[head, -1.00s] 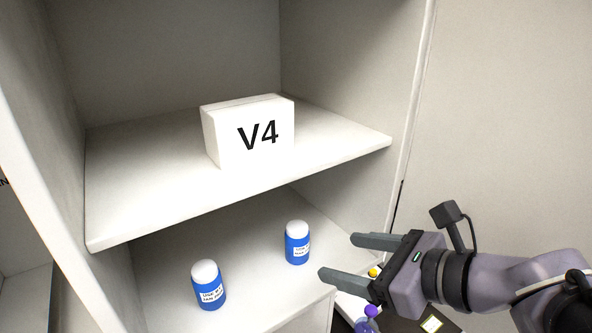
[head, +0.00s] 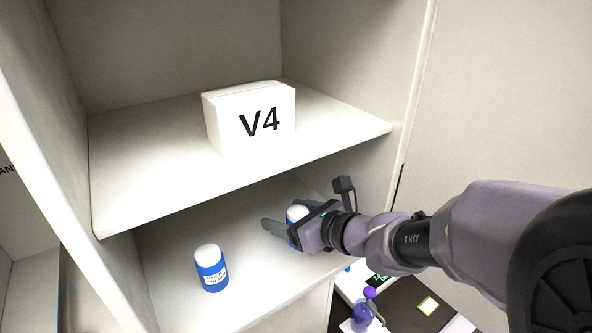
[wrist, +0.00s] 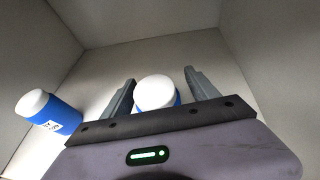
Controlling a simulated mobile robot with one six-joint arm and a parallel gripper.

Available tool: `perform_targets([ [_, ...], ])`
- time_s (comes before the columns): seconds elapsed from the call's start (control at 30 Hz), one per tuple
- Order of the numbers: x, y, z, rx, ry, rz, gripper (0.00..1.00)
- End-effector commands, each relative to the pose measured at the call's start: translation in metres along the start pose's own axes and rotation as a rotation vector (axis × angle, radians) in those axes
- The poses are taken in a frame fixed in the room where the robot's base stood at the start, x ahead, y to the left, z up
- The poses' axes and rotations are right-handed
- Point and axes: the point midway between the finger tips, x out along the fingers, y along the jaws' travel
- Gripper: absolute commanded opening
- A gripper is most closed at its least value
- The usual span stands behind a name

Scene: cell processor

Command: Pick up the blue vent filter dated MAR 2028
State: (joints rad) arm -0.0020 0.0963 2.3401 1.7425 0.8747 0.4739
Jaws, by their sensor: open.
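Two blue vent filters with white caps stand upright on the lower shelf (head: 190,270). The right filter (head: 297,213) is between the spread fingers of my gripper (head: 278,219); in the wrist view its white cap (wrist: 155,92) shows between them, with a gap to the right finger. My gripper is open, and its body hides most of this filter, including its label now. The left filter (head: 211,268) stands apart, to the left of my gripper. Its label seems to read USE BY JAN, with the year unclear. It also shows in the wrist view (wrist: 48,112).
A white box marked V4 (head: 250,120) sits on the upper shelf (head: 150,185), above my gripper. The cabinet side walls bound the shelf. A dark surface with small items (head: 400,300) lies below at right.

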Motion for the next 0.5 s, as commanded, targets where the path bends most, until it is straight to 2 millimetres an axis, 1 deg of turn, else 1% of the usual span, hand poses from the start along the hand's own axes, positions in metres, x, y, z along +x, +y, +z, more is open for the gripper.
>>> perform_targets([
  [0.1, -0.0004, -0.0001, 0.0001, -0.001, -0.001, 0.0, 0.69],
  [0.13, -0.0005, -0.0001, 0.0001, -0.001, -0.001, 0.0, 0.67],
  [0.27, -0.0007, -0.0001, 0.0002, -0.001, -0.001, 0.0, 0.41],
  [0.3, -0.0008, -0.0001, 0.0002, -0.001, -0.001, 0.0, 0.33],
  [0.37, -0.0008, 0.0, 0.0002, -0.001, -0.001, 0.0, 0.21],
  [0.4, -0.0008, 0.0, 0.0002, -0.001, -0.001, 0.0, 0.14],
  [0.47, -0.0008, 0.0, 0.0, -0.001, 0.0, 0.0, 0.02],
  [0.5, -0.0008, 0.0, 0.0001, -0.001, -0.001, 0.0, 0.0],
])
